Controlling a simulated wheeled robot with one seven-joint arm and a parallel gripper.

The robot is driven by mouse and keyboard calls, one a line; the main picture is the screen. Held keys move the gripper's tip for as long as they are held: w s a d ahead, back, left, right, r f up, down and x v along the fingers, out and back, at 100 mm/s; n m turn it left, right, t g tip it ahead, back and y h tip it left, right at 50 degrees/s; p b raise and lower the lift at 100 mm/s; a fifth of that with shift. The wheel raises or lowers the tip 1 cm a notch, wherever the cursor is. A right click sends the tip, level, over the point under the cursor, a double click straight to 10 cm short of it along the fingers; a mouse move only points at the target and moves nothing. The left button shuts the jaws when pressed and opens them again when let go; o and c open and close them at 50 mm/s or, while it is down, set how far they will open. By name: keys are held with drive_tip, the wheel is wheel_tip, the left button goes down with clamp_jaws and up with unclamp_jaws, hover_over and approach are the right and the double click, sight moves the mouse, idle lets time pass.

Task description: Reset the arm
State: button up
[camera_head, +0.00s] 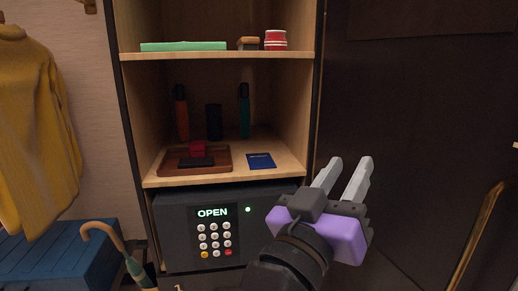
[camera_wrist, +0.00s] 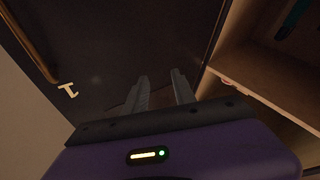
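My gripper (camera_head: 343,177) is purple and black with two pale grey fingers. It is raised in front of the right side of the wooden cabinet, overlapping the right edge of the safe in the head view. The fingers point up and slightly right, stand apart, and have nothing between them. In the wrist view, the two fingers of my gripper (camera_wrist: 162,92) also show a gap, with a dark panel behind them.
The black safe (camera_head: 174,229) reads OPEN. The shelf above holds a wooden tray (camera_head: 224,160), a blue booklet (camera_head: 261,160) and several bottles. An umbrella (camera_head: 101,229) and blue chest (camera_head: 52,254) stand left. A dark door (camera_head: 425,110) fills the right.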

drive_tip(key=s+a+f+n+t+y, duration=0.25)
drive_tip(key=f+n+y, duration=0.35)
drive_tip(key=f+y, duration=0.3)
drive_tip(key=s+a+f+n+t+y, duration=0.1)
drive_tip(key=s+a+f+n+y, duration=0.2)
drive_tip(key=f+n+y, duration=0.55)
drive_tip(key=s+d+f+m+g+h, duration=0.1)
drive_tip(key=s+d+f+m+g, duration=0.1)
drive_tip(key=s, duration=0.7)
drive_tip(key=s+d+f+m+g+h+p, duration=0.1)
drive_tip(key=s+d+f+m+h, duration=0.1)
drive_tip(key=s+d+f+m, duration=0.3)
drive_tip(key=s+d+f+m+g+h+p, duration=0.1)
drive_tip(key=s+d+f, duration=0.4)
drive_tip(key=s, duration=1)
wheel_tip(320, 180, down, 3)
drive_tip(key=shift+s+d+f+m+g+h, duration=0.15)
drive_tip(key=shift+s+d+m+g+h, duration=0.15)
drive_tip(key=shift+m+g, duration=0.75)
